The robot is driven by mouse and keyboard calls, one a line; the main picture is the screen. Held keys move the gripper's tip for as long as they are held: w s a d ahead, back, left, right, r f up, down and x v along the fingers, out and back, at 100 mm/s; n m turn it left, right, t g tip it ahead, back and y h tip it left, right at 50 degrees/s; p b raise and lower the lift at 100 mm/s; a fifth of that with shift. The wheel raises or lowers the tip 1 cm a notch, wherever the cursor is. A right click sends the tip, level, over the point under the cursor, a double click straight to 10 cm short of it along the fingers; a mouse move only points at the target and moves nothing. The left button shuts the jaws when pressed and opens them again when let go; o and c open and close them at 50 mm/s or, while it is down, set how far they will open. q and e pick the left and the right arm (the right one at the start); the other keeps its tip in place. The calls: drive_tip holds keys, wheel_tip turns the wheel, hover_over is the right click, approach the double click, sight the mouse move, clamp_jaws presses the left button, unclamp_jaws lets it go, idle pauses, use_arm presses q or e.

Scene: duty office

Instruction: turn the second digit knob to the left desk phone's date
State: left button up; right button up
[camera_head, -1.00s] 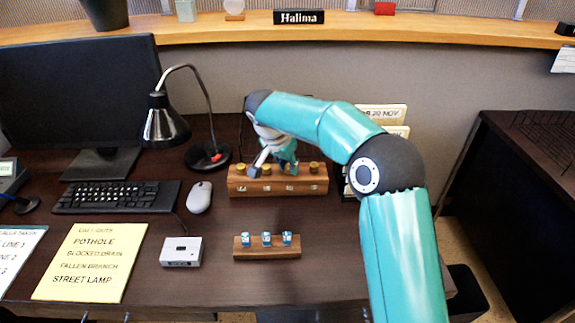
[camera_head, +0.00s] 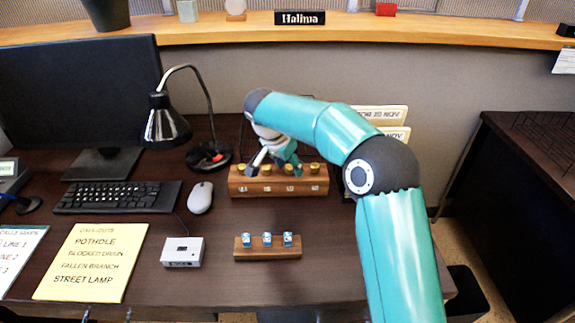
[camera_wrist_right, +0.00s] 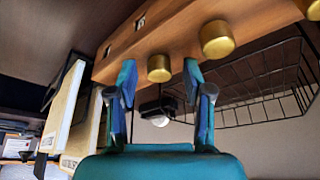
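A wooden block (camera_head: 278,187) with brass knobs and small digit windows stands on the desk. It also shows close up in the right wrist view (camera_wrist_right: 185,30). My right gripper (camera_head: 272,166) is over the block's middle. In the wrist view my right gripper (camera_wrist_right: 158,72) is open, with a brass knob (camera_wrist_right: 159,68) showing between its fingertips. Whether the fingers touch it, and which knob it is, I cannot tell. Another knob (camera_wrist_right: 217,38) shows beside it. The left desk phone (camera_head: 10,174) is at the left edge; its display is too small to read. My left gripper is out of view.
Dated cards (camera_head: 381,116) stand behind my right arm. A lamp (camera_head: 166,125) is left of the block. A smaller wooden stand (camera_head: 268,253) with blue-and-white pieces and a white box (camera_head: 182,251) are in front. A wire basket (camera_wrist_right: 265,85) is near the knobs.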

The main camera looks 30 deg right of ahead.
drive_tip(key=v, duration=1.1)
drive_tip(key=shift+a+r, duration=0.25)
drive_tip(key=shift+r, duration=0.1)
drive_tip(key=shift+r, duration=0.15)
